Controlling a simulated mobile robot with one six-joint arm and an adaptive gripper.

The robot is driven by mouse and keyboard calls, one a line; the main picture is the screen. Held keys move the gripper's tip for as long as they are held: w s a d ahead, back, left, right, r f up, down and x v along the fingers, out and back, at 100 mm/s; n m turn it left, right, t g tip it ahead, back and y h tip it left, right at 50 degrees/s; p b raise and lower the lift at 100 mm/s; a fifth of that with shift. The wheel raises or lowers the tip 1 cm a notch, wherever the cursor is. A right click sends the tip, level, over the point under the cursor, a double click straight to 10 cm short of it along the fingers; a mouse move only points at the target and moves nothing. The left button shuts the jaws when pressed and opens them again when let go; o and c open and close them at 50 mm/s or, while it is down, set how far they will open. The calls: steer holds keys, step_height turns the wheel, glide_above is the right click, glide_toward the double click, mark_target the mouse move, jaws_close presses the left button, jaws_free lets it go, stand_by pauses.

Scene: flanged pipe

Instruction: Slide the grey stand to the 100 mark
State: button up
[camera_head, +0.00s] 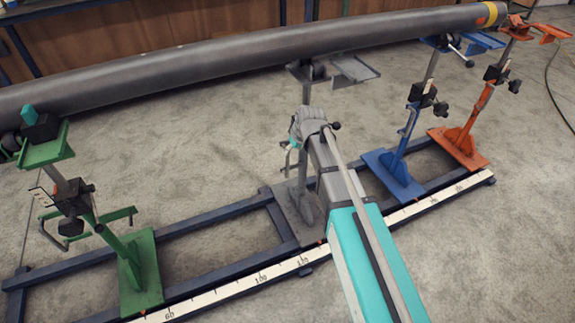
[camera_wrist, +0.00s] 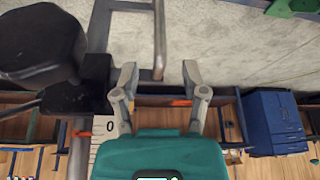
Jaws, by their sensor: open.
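The grey stand (camera_head: 349,69) is under the pipe, between the green and blue stands. Its base plate sits on the rails a little right of the printed 120, and my arm hides part of its post. The 100 mark (camera_head: 261,280) is on the white scale to the left of that base. My gripper (camera_head: 289,158) is at the middle of the grey stand, partly hidden in the head view. In the wrist view my gripper (camera_wrist: 160,84) is open, with a grey bar handle (camera_wrist: 160,42) between its fingers. I cannot tell if they touch.
The green stand (camera_head: 141,270) is at the left near 60. The blue stand (camera_head: 393,175) and orange stand (camera_head: 459,146) are at the right. The long grey pipe (camera_head: 230,58) runs above. The rails (camera_head: 225,215) between the green and grey stands are clear.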

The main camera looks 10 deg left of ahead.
steer(key=b, duration=0.8)
glide_above(288, 175)
steer(key=shift+w+a+f, duration=0.1)
steer(key=shift+w+f, duration=0.1)
steer(key=shift+f, duration=2)
steer(key=shift+w+a+f, duration=0.1)
steer(key=shift+w+f, duration=0.05)
steer(key=shift+f, duration=2.05)
steer(key=shift+c, duration=0.3)
jaws_close()
